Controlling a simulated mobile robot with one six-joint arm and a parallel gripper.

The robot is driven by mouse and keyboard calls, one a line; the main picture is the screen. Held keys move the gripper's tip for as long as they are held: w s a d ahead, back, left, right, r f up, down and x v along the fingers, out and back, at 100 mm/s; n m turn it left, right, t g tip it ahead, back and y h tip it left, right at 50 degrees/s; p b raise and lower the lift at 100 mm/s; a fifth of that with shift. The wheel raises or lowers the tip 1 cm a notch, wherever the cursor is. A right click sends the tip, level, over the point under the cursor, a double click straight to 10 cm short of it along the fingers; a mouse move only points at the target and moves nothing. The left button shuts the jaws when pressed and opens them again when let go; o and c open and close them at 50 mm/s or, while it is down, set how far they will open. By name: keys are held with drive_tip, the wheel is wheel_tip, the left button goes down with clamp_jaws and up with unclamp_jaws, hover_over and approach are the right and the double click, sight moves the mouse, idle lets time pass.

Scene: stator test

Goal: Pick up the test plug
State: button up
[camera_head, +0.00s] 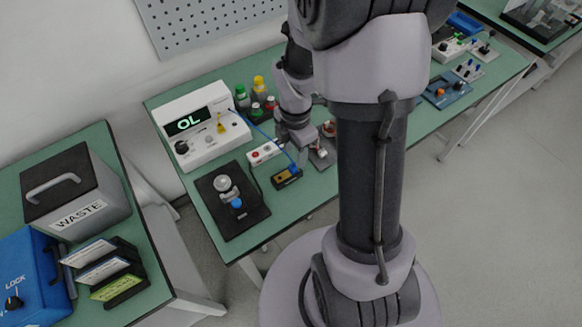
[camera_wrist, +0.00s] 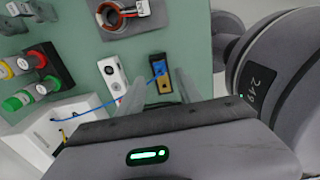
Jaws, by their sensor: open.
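The blue test plug (camera_wrist: 157,71) sits at a black-and-yellow holder (camera_wrist: 165,86) on the green bench. The holder also shows in the head view (camera_head: 287,178). A blue lead (camera_wrist: 95,112) runs from the plug area to the white meter (camera_head: 203,127), which reads "OL". My gripper (camera_wrist: 158,88) is open, with its two grey fingers pointing toward the holder and apart on either side of it in the wrist view. I cannot tell the exact height of the fingertips above the plug. In the head view my gripper (camera_head: 297,152) is just above the holder, partly hidden by my arm.
A white box with a red button (camera_head: 265,152) lies left of the holder. A copper-wound ring (camera_wrist: 110,12) on a grey plate is nearby. A black pad with a round knob (camera_head: 232,200) is at the front left. Bottles with coloured caps (camera_head: 257,92) stand behind.

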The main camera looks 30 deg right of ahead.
sight(293, 164)
wheel_tip(293, 164, down, 6)
drive_tip(key=b, duration=0.3)
drive_tip(key=shift+a, duration=0.15)
drive_tip(key=shift+r, duration=0.15)
drive_tip(key=shift+c, duration=0.2)
clamp_jaws()
drive_tip(key=shift+r, duration=0.15)
